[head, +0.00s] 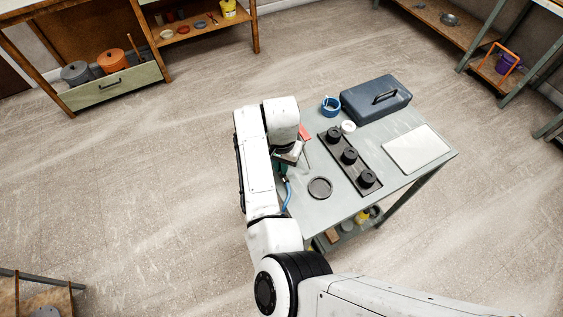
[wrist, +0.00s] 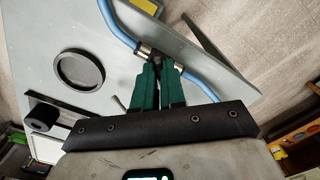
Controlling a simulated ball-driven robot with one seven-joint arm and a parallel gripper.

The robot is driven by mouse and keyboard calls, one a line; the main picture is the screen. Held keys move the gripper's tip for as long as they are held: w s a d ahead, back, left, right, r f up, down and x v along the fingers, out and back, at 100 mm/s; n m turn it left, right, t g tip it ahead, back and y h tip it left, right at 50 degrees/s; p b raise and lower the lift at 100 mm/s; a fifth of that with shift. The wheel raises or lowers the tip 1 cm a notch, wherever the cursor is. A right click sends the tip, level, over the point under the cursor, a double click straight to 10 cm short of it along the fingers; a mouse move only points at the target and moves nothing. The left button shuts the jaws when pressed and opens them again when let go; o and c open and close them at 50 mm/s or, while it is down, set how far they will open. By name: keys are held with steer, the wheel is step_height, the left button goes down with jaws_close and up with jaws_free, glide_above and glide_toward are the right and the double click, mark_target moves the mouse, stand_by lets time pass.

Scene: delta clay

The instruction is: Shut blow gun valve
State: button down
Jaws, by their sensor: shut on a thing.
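A blue hose (wrist: 198,85) crosses the grey table in the wrist view, with metal fittings (wrist: 178,69) on both sides of my fingertips. My gripper (wrist: 160,68) has dark green fingers close together at the line of the hose, shut on the blow gun valve between these fittings. The fingers hide most of the valve, so its handle position cannot be made out. In the head view, my arm covers most of the gripper (head: 282,168) at the table's left edge, and the blue hose (head: 288,196) hangs just below it.
The grey table (head: 331,208) holds a black round dish (head: 320,188), a dark rail with three black knobs (head: 349,156), a blue-grey toolbox (head: 372,101), a blue ring (head: 330,106) and a pale board (head: 416,149). Open floor lies left of the table.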

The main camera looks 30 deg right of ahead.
steer(key=m, duration=0.4)
steer(key=shift+m+p, duration=0.3)
steer(key=shift+p, duration=0.05)
steer(key=shift+m, duration=1.8)
steer(key=c, duration=1.2)
jaws_free()
steer(key=shift+r, duration=0.1)
step_height(320, 180, up, 11)
steer(key=shift+b, duration=0.45)
steer(key=shift+f, duration=0.2)
